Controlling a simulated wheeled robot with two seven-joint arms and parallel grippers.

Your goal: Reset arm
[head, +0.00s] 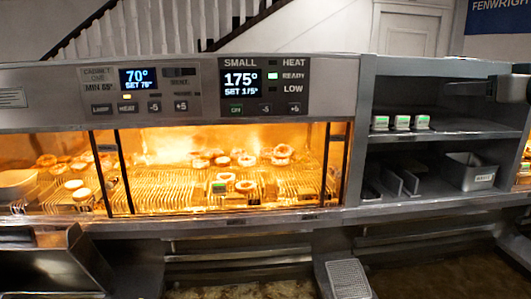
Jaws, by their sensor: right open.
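My right gripper (492,87) is at the right edge of the head view, in front of the upper part of the open shelf unit (366,130). It is open, and I see nothing between its fingers. It is above and to the right of three small white boxes with green displays (401,123) and appears apart from them. My left gripper is not in view.
A lit heated cabinet (225,215) holds several round food pieces on wire racks. A grey metal container (470,172) stands on the lower shelf. A dark metal bin (45,265) is at lower left, and a perforated grey piece (347,280) at bottom centre.

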